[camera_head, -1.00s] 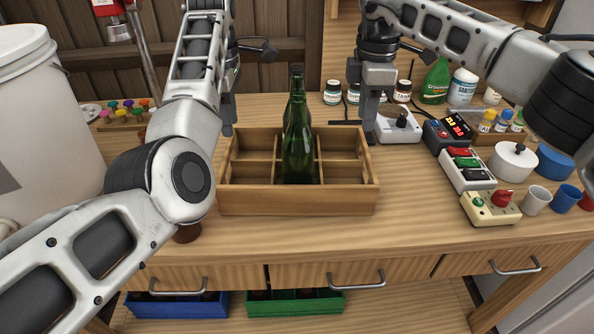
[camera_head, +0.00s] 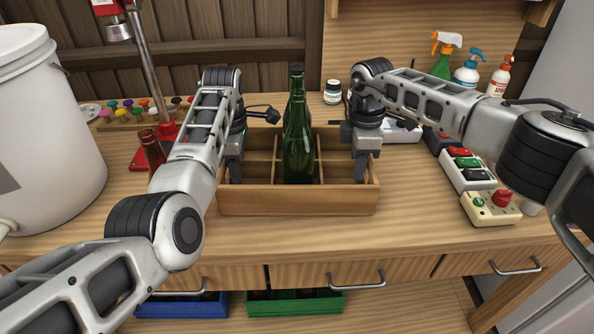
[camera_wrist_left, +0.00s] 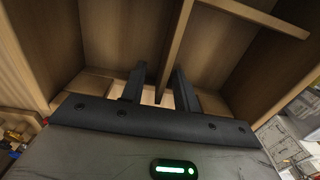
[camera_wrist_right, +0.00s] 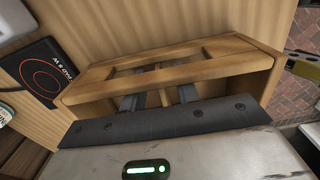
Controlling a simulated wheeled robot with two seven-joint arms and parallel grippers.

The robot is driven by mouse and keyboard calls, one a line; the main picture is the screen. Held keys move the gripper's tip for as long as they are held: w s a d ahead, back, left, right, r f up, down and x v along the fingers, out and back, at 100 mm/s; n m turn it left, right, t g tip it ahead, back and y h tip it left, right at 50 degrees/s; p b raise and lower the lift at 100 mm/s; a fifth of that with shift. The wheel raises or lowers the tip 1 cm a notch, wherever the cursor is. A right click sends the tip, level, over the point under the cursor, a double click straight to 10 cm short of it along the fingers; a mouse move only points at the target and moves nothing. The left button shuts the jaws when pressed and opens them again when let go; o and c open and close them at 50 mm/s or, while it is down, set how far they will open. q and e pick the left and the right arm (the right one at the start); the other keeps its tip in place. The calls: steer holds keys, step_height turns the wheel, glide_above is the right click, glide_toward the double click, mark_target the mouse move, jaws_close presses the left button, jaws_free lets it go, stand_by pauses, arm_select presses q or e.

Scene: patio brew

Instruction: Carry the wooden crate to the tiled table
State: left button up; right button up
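The wooden crate (camera_head: 297,202), a divided box, stands upright on the wooden workbench (camera_head: 300,237). At least one green glass bottle (camera_head: 297,140) stands in it. My left gripper (camera_head: 235,172) points down at the crate's left end. In the left wrist view its fingers (camera_wrist_left: 160,88) are apart, with a crate divider showing between them. My right gripper (camera_head: 363,168) points down at the right end. In the right wrist view its fingers (camera_wrist_right: 158,100) are apart, over the crate's end (camera_wrist_right: 170,77). I cannot tell whether either touches the wood. The tiled table is not in view.
A white bucket (camera_head: 45,130) and a red-based stand (camera_head: 170,130) are left of the crate. A brown bottle (camera_head: 152,150) is close to my left arm. Switch boxes (camera_head: 466,168) and spray bottles (camera_head: 466,68) are at right. The bench front is clear.

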arm_select(q)
steer(key=shift+c, duration=0.3)
arm_select(e)
steer(key=shift+c, duration=0.3)
arm_select(q)
jaws_close()
arm_select(e)
jaws_close()
steer(key=shift+r, duration=0.1)
stand_by(0.3)
arm_select(q)
steer(key=shift+w+r, duration=0.15)
steer(key=shift+r, duration=0.1)
arm_select(e)
steer(key=shift+w+r, duration=0.15)
steer(key=shift+r, duration=0.05)
